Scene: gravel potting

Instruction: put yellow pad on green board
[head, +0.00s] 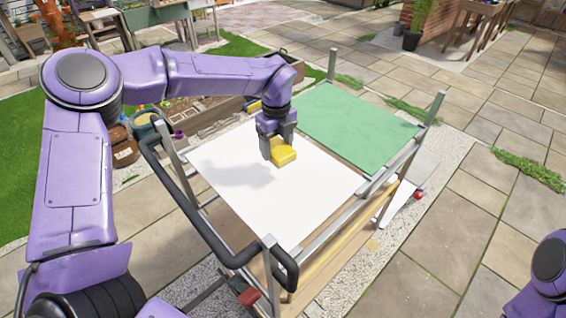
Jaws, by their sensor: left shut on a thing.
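The yellow pad (284,156) is held by my left gripper (278,151), which points down over the white board near its far right side. The gripper is shut on the pad. A soft shadow lies on the white board to the left of the pad; I cannot tell exactly how high the pad is above it. The green board (345,122) lies flat on the cart's far right half, bare, to the right of the pad. My right gripper is out of view; only a piece of my right arm shows at the lower right edge.
The cart carries the white board (232,180) beside the green one. Metal corner posts (434,108) rise above the boards, and a black handle (190,200) runs along the left side. A wooden planter (200,122) stands behind. Stone paving lies open to the right.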

